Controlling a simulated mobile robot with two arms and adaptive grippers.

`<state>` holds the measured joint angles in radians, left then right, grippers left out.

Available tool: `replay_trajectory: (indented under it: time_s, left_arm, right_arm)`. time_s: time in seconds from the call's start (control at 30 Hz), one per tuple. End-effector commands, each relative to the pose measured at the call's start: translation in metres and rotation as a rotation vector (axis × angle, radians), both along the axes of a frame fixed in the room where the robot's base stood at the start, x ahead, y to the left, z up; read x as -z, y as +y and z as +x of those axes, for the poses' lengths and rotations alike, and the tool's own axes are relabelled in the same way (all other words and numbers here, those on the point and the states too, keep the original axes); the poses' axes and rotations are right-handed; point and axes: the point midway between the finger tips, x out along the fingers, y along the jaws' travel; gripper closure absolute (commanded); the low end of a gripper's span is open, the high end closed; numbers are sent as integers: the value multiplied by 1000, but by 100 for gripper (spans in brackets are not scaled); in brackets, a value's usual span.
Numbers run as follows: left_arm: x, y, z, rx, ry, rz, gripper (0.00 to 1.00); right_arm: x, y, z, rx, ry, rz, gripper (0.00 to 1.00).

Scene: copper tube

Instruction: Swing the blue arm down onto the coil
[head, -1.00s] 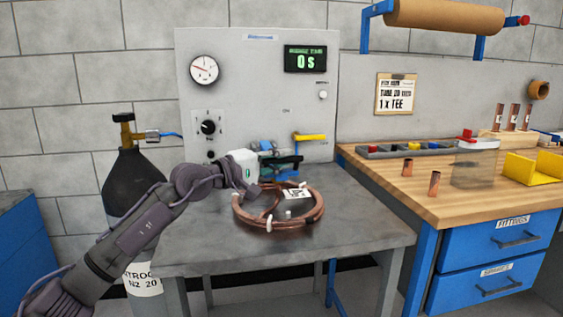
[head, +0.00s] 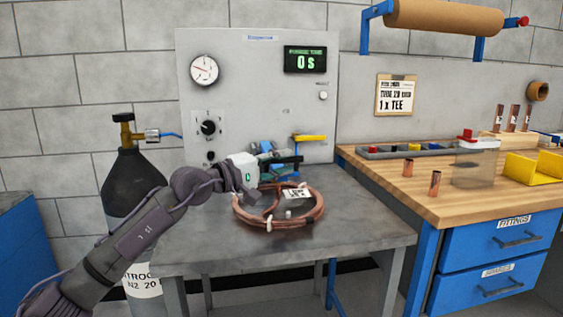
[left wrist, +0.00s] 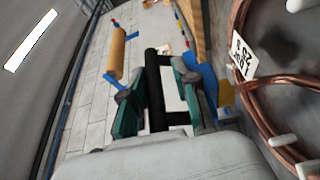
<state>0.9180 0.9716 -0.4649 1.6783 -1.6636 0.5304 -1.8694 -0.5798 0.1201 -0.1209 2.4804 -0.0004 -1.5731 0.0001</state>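The copper coil (head: 316,213) lies flat on the grey bench with a white tag on it. It also shows at the right of the left wrist view (left wrist: 240,25). Blue parts (head: 266,147), apparently of the blue arm, show above and behind my left gripper (head: 289,166), which hides much of them. In the left wrist view a blue part (left wrist: 204,76) is beside the right finger. My left gripper's green-and-black fingers are apart, with a gap between them, behind the coil. A black bar shows between them; I cannot tell what it belongs to. My right gripper is not in view.
The grey panel (head: 250,85) with gauge, knob and display reading 0 s stands behind the bench. A yellow handle (head: 310,138) sticks out from it. A gas cylinder (head: 130,190) stands at left. The wooden workbench (head: 400,190) is at right. The bench's front right is clear.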

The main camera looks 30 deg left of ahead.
Motion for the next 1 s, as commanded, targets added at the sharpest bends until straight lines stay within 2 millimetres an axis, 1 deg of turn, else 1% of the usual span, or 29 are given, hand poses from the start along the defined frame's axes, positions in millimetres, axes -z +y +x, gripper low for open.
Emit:
replay_trajectory:
  time_s: [0.13,0.23,0.37,0.5,0.6,0.8,1.0]
  left_arm:
    - [2,2,-1,-1,3,1,73]
    - [2,7,-8,-2,4,1,73]
    - [4,19,-29,-5,5,4,73]
    - [5,33,-53,-5,7,4,73]
    - [6,41,-67,-4,8,4,73]
    - [6,52,-86,-2,6,2,73]
    - [6,59,-97,-3,5,-1,73]
  right_arm:
    - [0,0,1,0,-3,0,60]
    - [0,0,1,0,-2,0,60]
    - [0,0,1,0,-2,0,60]
    - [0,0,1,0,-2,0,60]
    - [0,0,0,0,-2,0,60]
    - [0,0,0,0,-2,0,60]
    - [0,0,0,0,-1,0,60]
